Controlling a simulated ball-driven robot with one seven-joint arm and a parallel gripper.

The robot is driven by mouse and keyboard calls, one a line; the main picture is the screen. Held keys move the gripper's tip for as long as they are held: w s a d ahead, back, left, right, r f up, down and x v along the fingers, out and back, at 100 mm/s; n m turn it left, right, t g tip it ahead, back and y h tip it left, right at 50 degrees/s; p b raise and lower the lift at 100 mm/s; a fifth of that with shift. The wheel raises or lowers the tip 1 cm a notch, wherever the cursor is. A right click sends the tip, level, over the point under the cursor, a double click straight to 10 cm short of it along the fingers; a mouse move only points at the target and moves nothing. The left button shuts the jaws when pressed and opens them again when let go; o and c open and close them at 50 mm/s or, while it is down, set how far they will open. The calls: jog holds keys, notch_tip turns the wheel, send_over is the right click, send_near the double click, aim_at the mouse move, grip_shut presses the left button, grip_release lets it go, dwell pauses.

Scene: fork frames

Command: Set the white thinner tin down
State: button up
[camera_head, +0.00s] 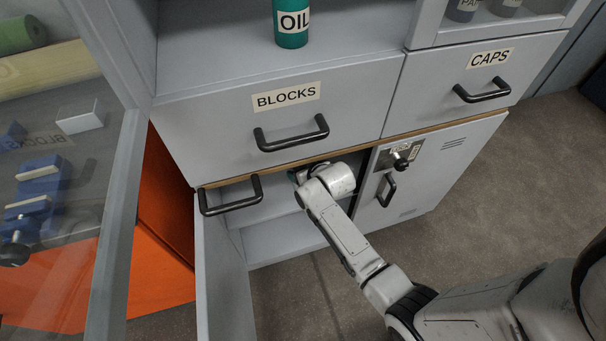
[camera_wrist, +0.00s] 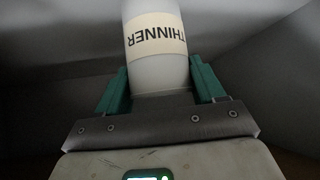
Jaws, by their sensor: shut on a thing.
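The white thinner tin (camera_wrist: 158,72) is in the wrist view, with its THINNER label upside down in the picture. My gripper (camera_wrist: 160,90) has its two green fingers on either side of the tin and is shut on it. In the head view my arm reaches into the open lower compartment of the grey cabinet (camera_head: 262,240). The tin is hidden there behind my wrist and the cabinet front. I cannot tell whether the tin touches a shelf.
The open door (camera_head: 222,270) hangs at the left of the compartment. The BLOCKS drawer (camera_head: 220,125) and CAPS drawer (camera_head: 430,85) are shut above. A closed door (camera_head: 430,165) is to the right. A green OIL tin (camera_head: 291,38) stands on the upper shelf.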

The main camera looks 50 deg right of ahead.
jog(key=shift+f, duration=0.7)
jog(key=shift+f, duration=0.15)
jog(key=o, duration=1.5)
